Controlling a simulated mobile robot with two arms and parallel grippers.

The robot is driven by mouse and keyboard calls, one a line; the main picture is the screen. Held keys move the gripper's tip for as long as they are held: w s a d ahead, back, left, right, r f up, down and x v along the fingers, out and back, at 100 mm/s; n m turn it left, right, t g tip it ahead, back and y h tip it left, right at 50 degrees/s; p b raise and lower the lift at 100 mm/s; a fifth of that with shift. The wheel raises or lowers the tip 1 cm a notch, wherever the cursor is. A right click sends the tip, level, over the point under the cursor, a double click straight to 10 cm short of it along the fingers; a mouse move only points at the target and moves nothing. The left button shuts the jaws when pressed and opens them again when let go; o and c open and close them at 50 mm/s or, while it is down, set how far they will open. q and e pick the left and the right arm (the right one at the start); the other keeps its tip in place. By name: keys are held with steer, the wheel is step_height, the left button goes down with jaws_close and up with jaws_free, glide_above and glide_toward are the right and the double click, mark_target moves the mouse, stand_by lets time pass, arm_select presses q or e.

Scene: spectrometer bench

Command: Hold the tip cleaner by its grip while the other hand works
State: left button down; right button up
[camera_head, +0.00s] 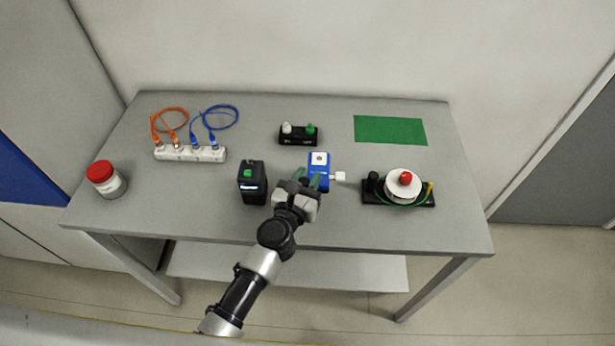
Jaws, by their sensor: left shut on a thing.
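The tip cleaner, as I take it, is the blue body (320,171) with a white patch on top and a white piece sticking out at its right side. It is near the middle of the table. My left gripper (309,180) reaches in from the front, with its green-tipped fingers at the near left part of the blue body. It is shut on it, and the gripper hides part of that end. I cannot tell whether the cleaner touches the table. My right gripper is not in view.
A black box with a green button (252,183) stands close left of my gripper. A black holder with white and green caps (298,135) is behind. A fibre spool (403,187), green mat (390,130), white strip with cables (190,153) and red-lidded jar (105,179) stand on the grey table (330,225).

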arm_select(q)
steer(key=shift+f+b, duration=4.4)
steer(key=shift+f, duration=0.15)
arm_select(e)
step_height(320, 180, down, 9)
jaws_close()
